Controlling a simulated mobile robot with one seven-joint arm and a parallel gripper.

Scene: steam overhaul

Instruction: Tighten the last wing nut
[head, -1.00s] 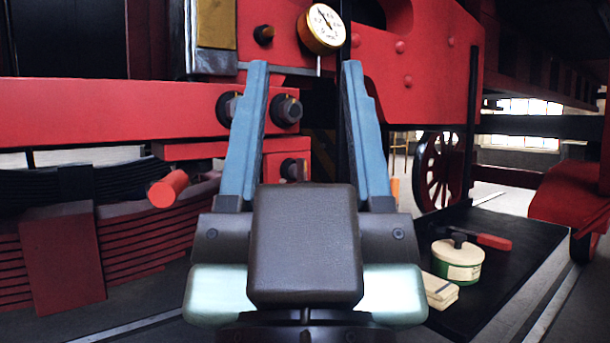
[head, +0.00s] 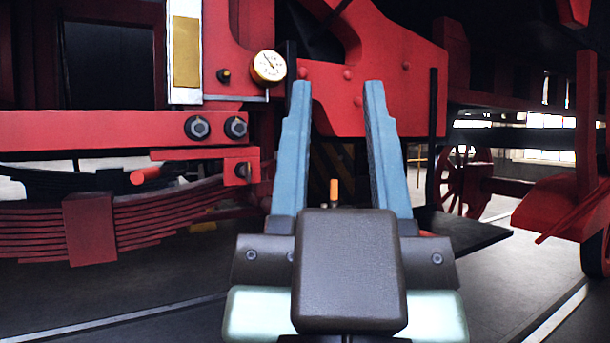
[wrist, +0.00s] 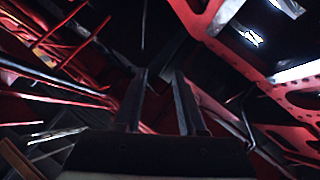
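My gripper (head: 338,90) is open in the head view, its two blue fingers pointing up and apart with nothing held between them. It also shows in the wrist view (wrist: 159,76), with dark fingers apart and empty. I cannot make out a wing nut in either view. Dark hexagonal nuts (head: 236,128) sit on the red beam (head: 90,131) left of my gripper, and a smaller dark bolt (head: 243,170) is below them. A round brass-rimmed gauge (head: 268,67) is on the red frame, up and left of my fingertips.
A red leaf spring (head: 90,230) and a red cylinder end (head: 145,175) are at left. A black platform (head: 470,234) lies behind my gripper at right. A small orange-topped object (head: 334,190) shows between the fingers, farther back. Dark floor is open at lower left.

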